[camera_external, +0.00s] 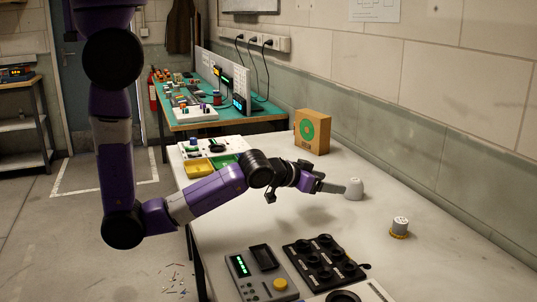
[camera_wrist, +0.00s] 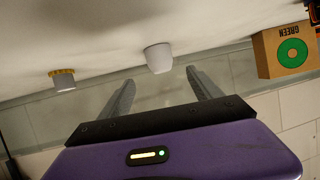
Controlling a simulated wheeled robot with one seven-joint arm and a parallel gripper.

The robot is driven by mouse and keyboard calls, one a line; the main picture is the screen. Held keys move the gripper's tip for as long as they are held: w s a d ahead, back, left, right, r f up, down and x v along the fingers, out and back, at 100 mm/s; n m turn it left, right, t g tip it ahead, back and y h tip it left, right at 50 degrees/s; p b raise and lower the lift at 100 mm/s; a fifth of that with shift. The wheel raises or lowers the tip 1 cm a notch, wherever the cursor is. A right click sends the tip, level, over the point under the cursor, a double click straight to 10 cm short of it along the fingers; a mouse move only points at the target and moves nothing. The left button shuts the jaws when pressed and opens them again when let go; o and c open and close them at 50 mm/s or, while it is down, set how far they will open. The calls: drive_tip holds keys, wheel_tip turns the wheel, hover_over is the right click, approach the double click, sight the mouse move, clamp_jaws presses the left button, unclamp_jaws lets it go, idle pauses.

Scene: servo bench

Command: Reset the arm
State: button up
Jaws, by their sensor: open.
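My gripper (camera_external: 334,187) is held low over the white table (camera_external: 225,225), with the arm stretched out to the right. In the wrist view, the two fingers of my gripper (camera_wrist: 159,76) are spread apart with nothing between them. A plain white cup-shaped piece (camera_external: 354,190) stands just beyond the fingertips; it also shows in the wrist view (camera_wrist: 158,60), past the gap between the fingers. I cannot tell whether a fingertip touches it.
A white piece with a yellow base (camera_external: 399,227) stands to the right. A box with a green ring (camera_external: 312,132) stands behind. A black holder (camera_external: 325,262) and a grey device with a yellow button (camera_external: 262,274) lie in front. A wall borders the table's right side.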

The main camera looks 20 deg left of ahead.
wheel_tip(320, 180, up, 6)
drive_tip(key=s+f+m+t+h, duration=0.1)
drive_tip(key=s+h, duration=0.1)
drive_tip(key=h, duration=0.1)
drive_tip(key=s+a+n+t+y, duration=0.1)
drive_tip(key=s+a+t, duration=0.15)
drive_tip(key=a, duration=0.75)
drive_tip(key=s+a+n+t+y, duration=0.1)
drive_tip(key=s+a+n+y, duration=0.15)
drive_tip(key=a, duration=0.75)
drive_tip(key=s+a+f+n+y, duration=0.1)
drive_tip(key=s+a+n+y, duration=0.4)
drive_tip(key=s+a, duration=0.9)
drive_tip(key=shift+s+a+f+g+y, duration=0.2)
drive_tip(key=shift+a+g+y, duration=0.35)
drive_tip(key=shift+y, duration=0.6)
drive_tip(key=shift+a, duration=0.1)
